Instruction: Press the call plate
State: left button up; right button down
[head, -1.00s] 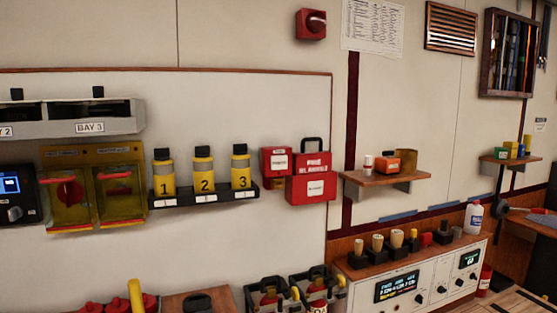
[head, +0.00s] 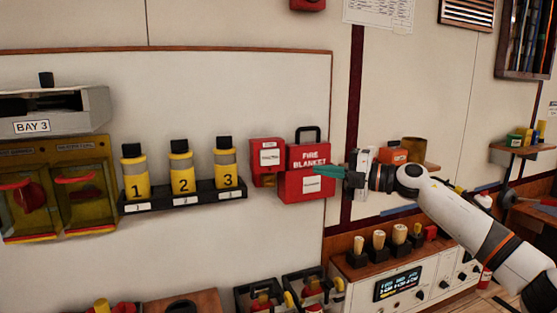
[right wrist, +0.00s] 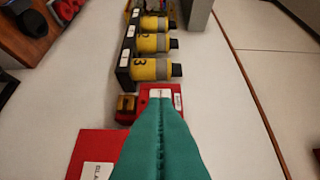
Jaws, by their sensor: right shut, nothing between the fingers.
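A small red wall box (head: 267,152) with a white plate on its front hangs just left of the red fire blanket case (head: 308,187). The plate's lettering is too small to read, so I cannot tell for certain that it is the call plate. My right gripper (head: 318,170) has teal fingers, shut and empty. They point left in front of the fire blanket case in the head view. In the right wrist view the shut fingers (right wrist: 160,105) overlap the small red box (right wrist: 153,91); I cannot tell whether they touch it. My left gripper is not in view.
A black rack (head: 186,199) holds yellow cylinders numbered 1, 2 and 3, left of the red box. A wooden shelf (head: 432,166) is partly behind my right arm. A white console (head: 410,284) stands below. The white board above the rack is clear.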

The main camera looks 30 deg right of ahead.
jog(key=p, duration=0.9)
send_near(266, 159)
jog(key=x, duration=0.3)
jog(key=a+x, duration=0.1)
jog(key=x, duration=0.1)
jog(key=shift+s+r, duration=0.15)
jog(key=shift+s, duration=0.2)
jog(key=shift+w+d+f, duration=0.2)
jog(key=shift+w+d, duration=0.05)
jog(key=shift+w, duration=0.45)
